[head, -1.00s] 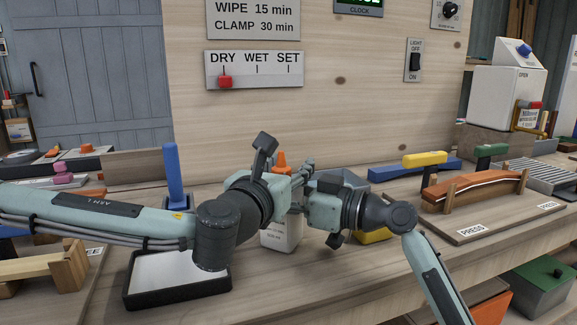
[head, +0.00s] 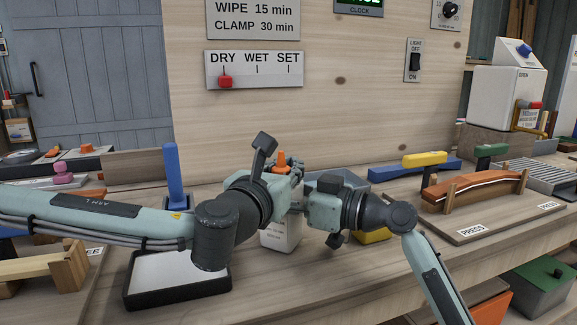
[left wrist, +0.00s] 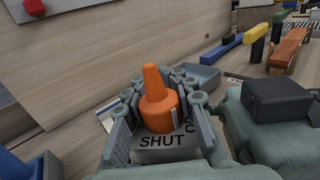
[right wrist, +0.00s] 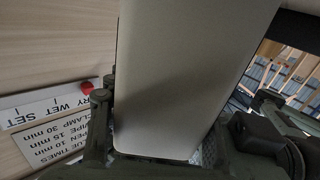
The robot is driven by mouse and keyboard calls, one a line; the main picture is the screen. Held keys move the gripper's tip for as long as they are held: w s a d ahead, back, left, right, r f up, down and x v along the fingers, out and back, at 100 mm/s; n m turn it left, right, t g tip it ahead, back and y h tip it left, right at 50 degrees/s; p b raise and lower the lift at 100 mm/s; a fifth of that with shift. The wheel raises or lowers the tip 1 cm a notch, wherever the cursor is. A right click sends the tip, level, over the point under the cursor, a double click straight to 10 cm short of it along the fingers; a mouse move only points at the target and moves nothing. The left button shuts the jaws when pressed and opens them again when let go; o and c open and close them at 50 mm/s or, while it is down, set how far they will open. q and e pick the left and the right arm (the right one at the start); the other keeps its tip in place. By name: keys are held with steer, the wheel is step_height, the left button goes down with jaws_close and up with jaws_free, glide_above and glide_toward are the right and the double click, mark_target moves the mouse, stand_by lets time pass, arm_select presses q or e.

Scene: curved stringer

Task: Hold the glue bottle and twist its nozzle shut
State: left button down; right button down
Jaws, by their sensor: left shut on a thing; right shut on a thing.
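The white glue bottle (head: 281,238) stands upright at the middle of the bench, partly hidden behind my grippers. Its orange nozzle (head: 281,157) points up. My left gripper (head: 291,172) is shut on the nozzle; in the left wrist view the orange cone (left wrist: 155,100) sits between its fingers. The word SHUT shows on the bottle's top (left wrist: 165,146) below it, with another label partly hidden at the right. My right gripper (head: 298,207) is shut on the bottle body from the right. The pale body (right wrist: 185,75) fills the middle of the right wrist view.
A black-rimmed tray (head: 178,301) with a blue-handled tool (head: 173,168) is at the left. A yellow object (head: 374,236) lies close behind my right gripper. A curved wooden piece in a press (head: 474,190) stands at the right. The wooden panel (head: 330,110) rises behind.

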arm_select(q)
steer(key=shift+m+h, duration=0.3)
steer(key=shift+h, duration=0.2)
steer(key=shift+s+d+m+g+h, duration=0.25)
steer(key=shift+d+m+g+h, duration=0.05)
steer(key=shift+m+g+h, duration=0.95)
steer(key=shift+s+d+m+g+h, duration=0.2)
steer(key=shift+d+m+g+h, duration=0.1)
steer(key=shift+m+g+h, duration=0.95)
steer(key=shift+s+d+m+g+h, duration=0.3)
steer(key=shift+m+g+h, duration=0.7)
steer(key=shift+h, duration=0.4)
steer(key=shift+g, duration=0.3)
steer(key=c, duration=1.2)
jaws_free()
steer(key=v, duration=1.2)
steer(key=shift+f, duration=0.1)
steer(key=shift+o, duration=0.2)
